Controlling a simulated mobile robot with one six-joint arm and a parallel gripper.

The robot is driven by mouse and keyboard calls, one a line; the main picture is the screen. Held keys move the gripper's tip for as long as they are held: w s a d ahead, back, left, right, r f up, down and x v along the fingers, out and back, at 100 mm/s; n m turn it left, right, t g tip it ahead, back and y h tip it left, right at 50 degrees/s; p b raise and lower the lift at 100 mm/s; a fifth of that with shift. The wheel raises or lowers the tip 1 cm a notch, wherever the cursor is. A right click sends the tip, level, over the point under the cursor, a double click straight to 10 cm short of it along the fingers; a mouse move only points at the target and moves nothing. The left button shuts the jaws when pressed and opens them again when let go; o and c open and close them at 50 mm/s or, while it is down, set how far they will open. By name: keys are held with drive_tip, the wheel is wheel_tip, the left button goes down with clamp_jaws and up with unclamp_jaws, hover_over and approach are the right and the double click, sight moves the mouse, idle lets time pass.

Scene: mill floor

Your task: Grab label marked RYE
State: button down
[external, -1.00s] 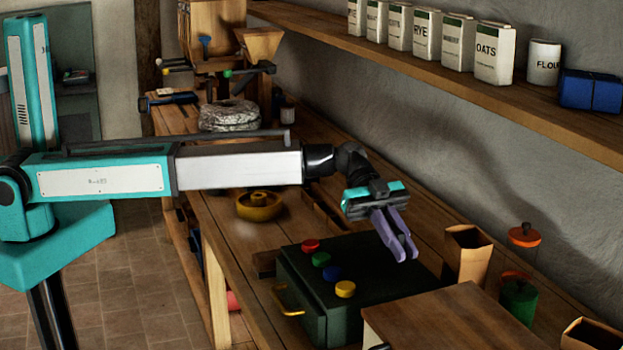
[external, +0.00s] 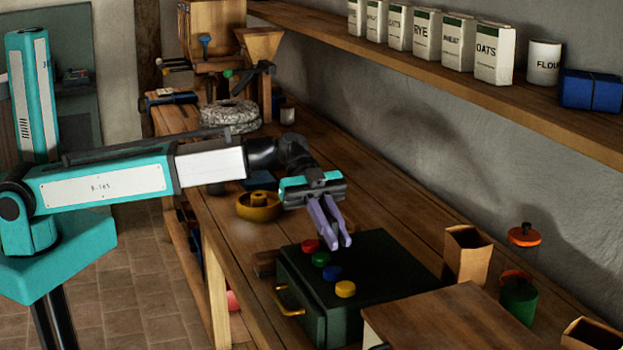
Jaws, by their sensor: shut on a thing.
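The white carton marked RYE (external: 427,35) stands upright on the wall shelf, in a row of similar cartons. The WHEAT carton (external: 458,44) is just right of it and the OATS carton (external: 494,53) is further right. My gripper (external: 336,243) is well below and left of the RYE carton, pointing down over the dark green box (external: 385,270) on the bench. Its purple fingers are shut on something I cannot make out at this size. The fingertips are near the red button (external: 311,245) and green button (external: 321,259); contact cannot be told.
The wooden shelf (external: 420,74) also holds a FLOUR tin (external: 543,62) and a blue bundle (external: 590,90). The bench bears a yellow bowl (external: 259,207), an open brown bag (external: 467,254) and a green jar (external: 518,300). Bare bench lies behind the box.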

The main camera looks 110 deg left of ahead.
drive_tip(key=shift+s+d, duration=0.15)
drive_tip(key=shift+s, duration=0.5)
